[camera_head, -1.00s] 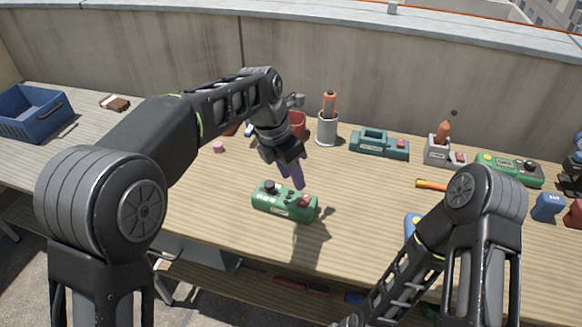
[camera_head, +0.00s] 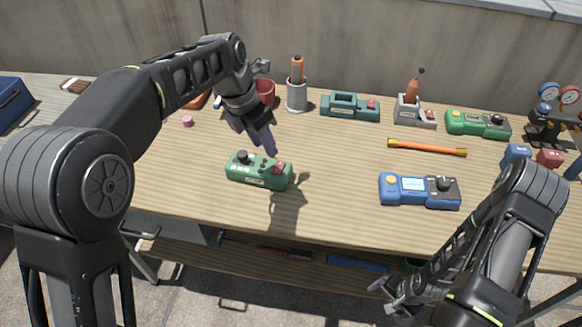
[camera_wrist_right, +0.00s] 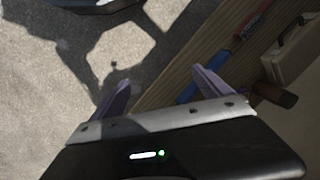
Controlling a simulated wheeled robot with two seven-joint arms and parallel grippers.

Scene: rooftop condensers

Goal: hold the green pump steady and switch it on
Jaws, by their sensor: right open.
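The green pump (camera_head: 258,172) lies near the middle of the bench. It has a black knob on its left end and a red switch (camera_head: 279,168) on its right end. My left gripper (camera_head: 268,150) points down at the pump's back edge, close to the red switch. I cannot tell whether it touches the pump or whether its fingers are apart. My right gripper (camera_head: 386,298) is low, in front of the bench's front edge, away from the pump. In the right wrist view its fingers (camera_wrist_right: 160,88) are spread and empty.
A second green device (camera_head: 478,124) stands at the back right. A blue meter (camera_head: 420,190) and an orange-handled tool (camera_head: 427,148) lie right of the pump. A teal device (camera_head: 350,107) stands behind. A lower shelf (camera_head: 290,243) runs under the bench top (camera_head: 330,215).

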